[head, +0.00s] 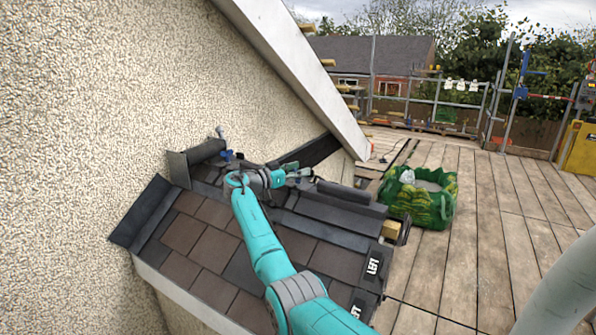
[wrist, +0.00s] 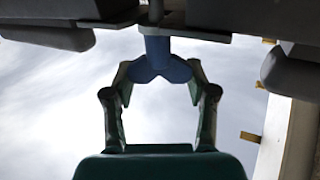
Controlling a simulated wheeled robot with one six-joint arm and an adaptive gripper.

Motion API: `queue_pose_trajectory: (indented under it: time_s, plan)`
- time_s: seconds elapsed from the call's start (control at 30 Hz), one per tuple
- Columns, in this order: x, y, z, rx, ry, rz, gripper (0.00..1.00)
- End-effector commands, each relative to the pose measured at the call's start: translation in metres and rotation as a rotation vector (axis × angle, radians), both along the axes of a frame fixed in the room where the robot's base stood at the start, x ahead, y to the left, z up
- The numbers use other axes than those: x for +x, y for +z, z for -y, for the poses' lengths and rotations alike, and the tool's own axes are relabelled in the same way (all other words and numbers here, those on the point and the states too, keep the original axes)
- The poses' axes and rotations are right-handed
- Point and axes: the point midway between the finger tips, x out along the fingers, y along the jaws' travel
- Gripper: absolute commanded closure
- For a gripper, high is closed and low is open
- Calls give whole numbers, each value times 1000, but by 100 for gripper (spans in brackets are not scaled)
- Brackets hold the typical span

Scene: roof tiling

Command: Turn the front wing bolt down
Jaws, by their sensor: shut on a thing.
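A blue wing bolt (wrist: 160,67) with two rounded wings hangs from a dark bar at the top of the wrist view, its wings spread sideways. My gripper (wrist: 160,76) is shut on it, with one fingertip at the outer end of each wing. In the head view my gripper (head: 303,173) is over the ridge of the small tiled roof (head: 212,212), at the end of my turquoise arm. The bolt it holds cannot be made out there. A small blue part (head: 226,155) shows further left on the ridge, too small to identify.
Dark ridge tiles (head: 345,200) lie to the right of my gripper. A pebbledash wall (head: 120,90) and a sloping white board (head: 290,60) rise behind. A green bag (head: 418,200) stands on the plank deck (head: 480,230), which is mostly clear.

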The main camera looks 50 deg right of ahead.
Motion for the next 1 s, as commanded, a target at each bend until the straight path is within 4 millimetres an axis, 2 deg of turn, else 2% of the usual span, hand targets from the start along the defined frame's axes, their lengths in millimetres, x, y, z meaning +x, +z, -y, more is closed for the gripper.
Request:
queue_pose_trajectory:
  time_s: [0.03,0.27,0.3,0.4,0.77,0.87,1.0]
  plan:
    - [2,7,-1,-9,4,6,78]
    - [2,8,-1,-9,5,6,78]
    - [2,8,-1,-9,5,6,38]
    - [2,6,-1,-8,4,5,17]
    - [2,2,-3,-3,3,2,17]
    - [5,2,-11,-3,4,1,17]
    - [12,2,-32,-4,5,3,17]
